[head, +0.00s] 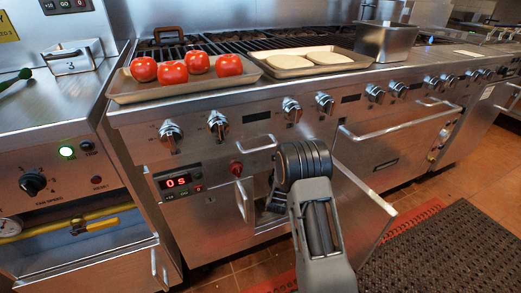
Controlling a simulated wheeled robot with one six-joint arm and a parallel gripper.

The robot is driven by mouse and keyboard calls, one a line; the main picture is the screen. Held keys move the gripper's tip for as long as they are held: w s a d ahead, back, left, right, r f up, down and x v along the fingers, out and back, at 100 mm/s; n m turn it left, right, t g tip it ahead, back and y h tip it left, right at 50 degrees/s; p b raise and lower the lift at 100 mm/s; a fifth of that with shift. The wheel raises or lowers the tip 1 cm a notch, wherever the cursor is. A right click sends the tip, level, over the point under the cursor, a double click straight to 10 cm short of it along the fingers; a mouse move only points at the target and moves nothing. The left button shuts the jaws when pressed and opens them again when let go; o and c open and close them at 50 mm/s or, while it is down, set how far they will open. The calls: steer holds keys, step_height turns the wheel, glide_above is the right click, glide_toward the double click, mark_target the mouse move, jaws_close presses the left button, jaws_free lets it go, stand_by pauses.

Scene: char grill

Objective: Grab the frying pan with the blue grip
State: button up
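No frying pan and no blue grip show in the head view. My arm rises from the bottom middle to a dark round joint in front of the grill's lower cabinet. My gripper's fingers do not show; they seem hidden behind my own arm. The cabinet door (365,212) stands open to the right of my arm. Only a small dark part of the cabinet's inside shows to the left of my arm, and I cannot make out what is in it.
A tray (180,92) with several tomatoes (172,72) and a tray (262,68) with flat pale rounds (290,61) lie on the grill top. A steel container (386,42) stands to their right. Knobs (218,124) and a handle (400,122) stick out in front. A dark mat (460,250) covers the floor at right.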

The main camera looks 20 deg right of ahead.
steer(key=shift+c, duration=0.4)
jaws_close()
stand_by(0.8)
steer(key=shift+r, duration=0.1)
